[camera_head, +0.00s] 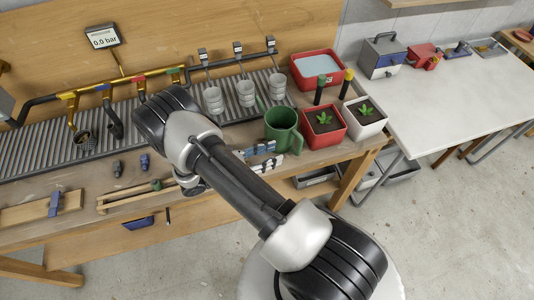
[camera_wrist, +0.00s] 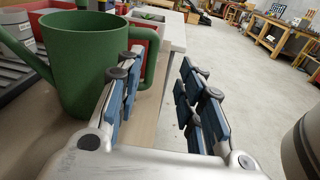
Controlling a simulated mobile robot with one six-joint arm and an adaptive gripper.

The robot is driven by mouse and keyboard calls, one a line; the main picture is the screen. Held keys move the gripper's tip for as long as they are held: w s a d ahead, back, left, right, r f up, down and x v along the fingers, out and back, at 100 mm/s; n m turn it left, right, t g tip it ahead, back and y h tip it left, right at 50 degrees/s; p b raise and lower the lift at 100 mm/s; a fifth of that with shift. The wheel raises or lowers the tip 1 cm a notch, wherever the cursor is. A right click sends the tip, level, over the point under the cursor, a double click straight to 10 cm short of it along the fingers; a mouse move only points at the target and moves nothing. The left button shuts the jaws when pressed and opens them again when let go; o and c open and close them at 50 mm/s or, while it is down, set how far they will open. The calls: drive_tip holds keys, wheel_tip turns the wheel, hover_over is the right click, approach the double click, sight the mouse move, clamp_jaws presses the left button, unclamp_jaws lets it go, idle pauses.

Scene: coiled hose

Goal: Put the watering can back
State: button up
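The green watering can (camera_head: 281,128) stands upright on the wooden bench, just left of the red planter. In the wrist view the can (camera_wrist: 84,62) fills the upper left, with its spout to the left and its handle to the right. My gripper (camera_head: 272,156) is in front of the can, low by the bench's front edge. In the wrist view my gripper (camera_wrist: 163,82) is open, with blue pads apart and nothing held.
The red planter (camera_head: 323,139) and white planter (camera_head: 368,130), each with a seedling, stand right of the can. A red basin (camera_head: 299,82) of water is behind. Stacked grey pots (camera_head: 246,92) stand on the slatted rack. Open floor (camera_wrist: 235,60) lies right.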

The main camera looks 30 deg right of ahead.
drive_tip(key=s+a+r+m+g+y, duration=0.1)
drive_tip(key=s+r+m+y, duration=0.25)
drive_tip(key=r, duration=0.55)
drive_tip(key=s+a+r+m+g+y, duration=0.1)
drive_tip(key=s+a+r+m+y, duration=0.1)
drive_tip(key=r+m+y, duration=0.5)
drive_tip(key=s+a+r+m+t+y, duration=0.2)
drive_tip(key=s+a+r+t+y, duration=0.1)
drive_tip(key=r, duration=0.4)
drive_tip(key=s+a+r+m+t+y, duration=0.3)
drive_tip(key=s+a+r+t, duration=0.2)
drive_tip(key=s+a+r, duration=0.1)
drive_tip(key=shift+s+r+t, duration=0.4)
drive_tip(key=shift+s+r, duration=0.25)
drive_tip(key=shift+r, duration=0.1)
drive_tip(key=shift+y, duration=0.25)
